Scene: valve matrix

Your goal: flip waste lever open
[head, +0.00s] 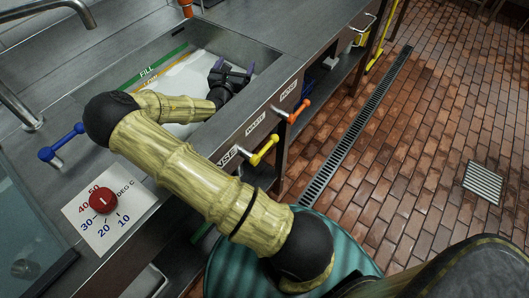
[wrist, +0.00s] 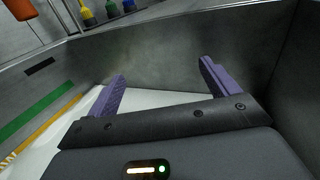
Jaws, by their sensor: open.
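A WASTE label (head: 256,125) is on the counter's front panel. It lies between a yellow lever (head: 264,151) and an orange lever (head: 293,111); I cannot tell for certain which one it names. Both levers stick out from the panel, pointing up and to the right. My gripper (head: 234,68) is inside the sink basin, behind the panel and apart from both levers. Its purple fingers are spread and empty, as the wrist view (wrist: 160,82) also shows. Neither lever can be made out in the wrist view.
The steel basin (wrist: 240,35) surrounds my gripper, with white contents below it. A blue lever (head: 62,142) and a red temperature knob (head: 103,200) are on the counter at left. A teal ribbed drum (head: 225,262) stands in front. Brick floor (head: 430,110) is open at right.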

